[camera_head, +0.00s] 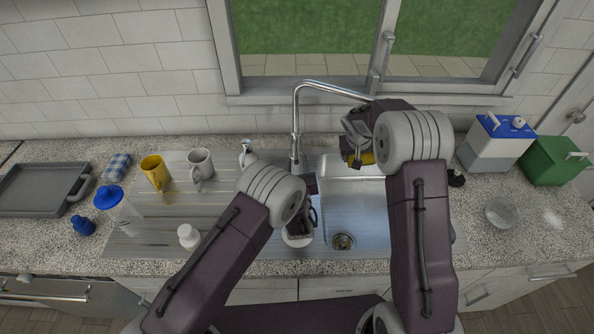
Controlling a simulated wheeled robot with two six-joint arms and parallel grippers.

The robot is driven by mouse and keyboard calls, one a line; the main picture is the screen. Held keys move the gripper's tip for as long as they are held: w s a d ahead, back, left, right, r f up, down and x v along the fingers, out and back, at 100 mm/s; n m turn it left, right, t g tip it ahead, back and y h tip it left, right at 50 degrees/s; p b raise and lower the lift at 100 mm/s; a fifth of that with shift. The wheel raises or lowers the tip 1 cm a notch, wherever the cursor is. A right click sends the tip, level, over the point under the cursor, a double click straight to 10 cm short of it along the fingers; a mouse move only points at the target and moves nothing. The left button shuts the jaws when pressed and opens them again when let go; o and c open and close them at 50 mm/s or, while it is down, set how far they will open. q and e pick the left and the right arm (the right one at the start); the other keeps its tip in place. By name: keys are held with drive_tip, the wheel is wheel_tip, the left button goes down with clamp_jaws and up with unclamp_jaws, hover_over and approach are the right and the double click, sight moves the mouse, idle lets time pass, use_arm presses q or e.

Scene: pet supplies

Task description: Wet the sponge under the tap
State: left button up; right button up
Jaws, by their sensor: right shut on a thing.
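The yellow sponge (366,158) is at the back of the sink, mostly covered by my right gripper (357,148), which is shut on it. The silver tap (296,125) rises behind the sink, and its spout reaches right, toward my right gripper. The spout's end is hidden behind my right arm, and I cannot make out any water. The steel sink basin (360,215) lies below, with a drain (343,241) near its front. My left gripper (304,215) is at the basin's left edge, pointing down; its fingers are too dark to tell open from shut.
A white round item (297,240) shows under my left gripper. On the drainboard stand a yellow mug (155,171), a grey mug (201,164) and a clear bottle with a blue cap (110,198). A white-and-blue container (495,145) and a green one (553,161) stand right.

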use_arm(q)
drive_tip(key=s, duration=0.6)
drive_tip(key=shift+s+a+r, duration=0.2)
drive_tip(key=shift+r, duration=0.25)
